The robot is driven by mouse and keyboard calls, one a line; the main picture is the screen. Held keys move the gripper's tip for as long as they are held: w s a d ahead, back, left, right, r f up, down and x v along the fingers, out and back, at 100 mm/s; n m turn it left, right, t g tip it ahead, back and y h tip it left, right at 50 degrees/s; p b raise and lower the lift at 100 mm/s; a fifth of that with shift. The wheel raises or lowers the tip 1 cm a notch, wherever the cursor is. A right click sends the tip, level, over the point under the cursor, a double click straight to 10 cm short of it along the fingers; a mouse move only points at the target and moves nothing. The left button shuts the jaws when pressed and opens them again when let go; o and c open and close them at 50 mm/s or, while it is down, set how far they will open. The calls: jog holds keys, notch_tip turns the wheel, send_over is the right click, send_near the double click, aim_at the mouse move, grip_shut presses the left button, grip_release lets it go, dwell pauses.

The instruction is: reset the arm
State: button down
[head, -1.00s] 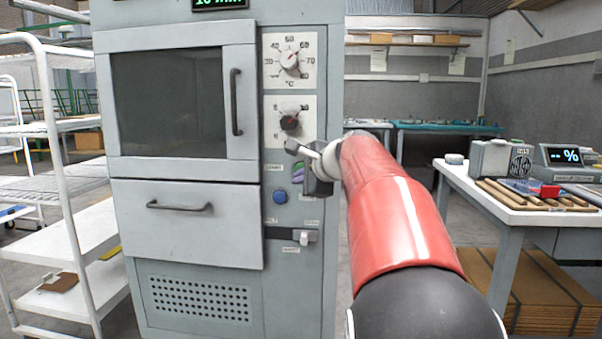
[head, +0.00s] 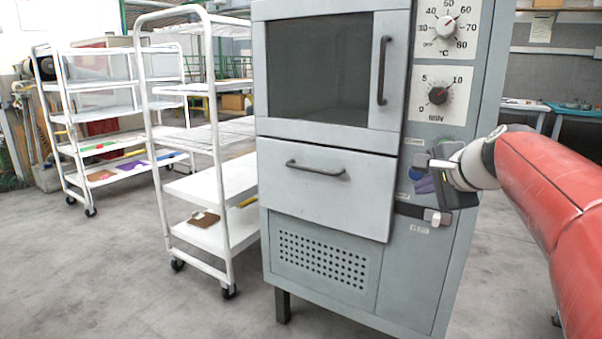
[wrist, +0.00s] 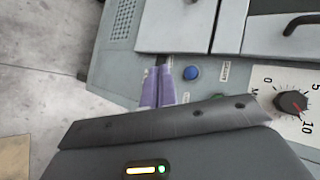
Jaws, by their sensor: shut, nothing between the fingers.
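My arm reaches in from the right in the head view, and my gripper (head: 424,183) is in front of the lower right control panel of a grey oven-like cabinet (head: 330,182). In the wrist view my gripper's two purple fingers (wrist: 158,88) lie side by side, shut and empty. They point toward the panel beside a blue button (wrist: 192,73). I cannot tell whether the fingertips touch the panel. In the head view the gripper covers part of the panel. The cabinet's window door and its lower drawer look closed.
A temperature dial (head: 446,27) and a lower timer dial (head: 437,95) are above my gripper. White shelf carts (head: 222,180) stand left of the cabinet, one holding a clipboard (head: 203,219). The grey floor (head: 110,280) at front left is clear.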

jog(key=s+a+f+n+g, duration=0.1)
jog(key=s+a+f+n, duration=0.2)
jog(key=s+f+n, duration=0.2)
jog(key=s+a+f+n+g+h, duration=0.1)
jog(key=s+a+f+n, duration=0.3)
jog(key=s+f, duration=0.4)
jog(key=s+a+f+n+g+h, duration=0.1)
jog(key=s+a+f+n+g, duration=0.2)
jog(key=s, duration=1)
notch_tip(320, 180, down, 4)
jog(key=a+n, duration=0.1)
jog(key=n, duration=0.2)
jog(key=shift+r+n+p, duration=0.25)
jog(key=shift+n+p, duration=0.15)
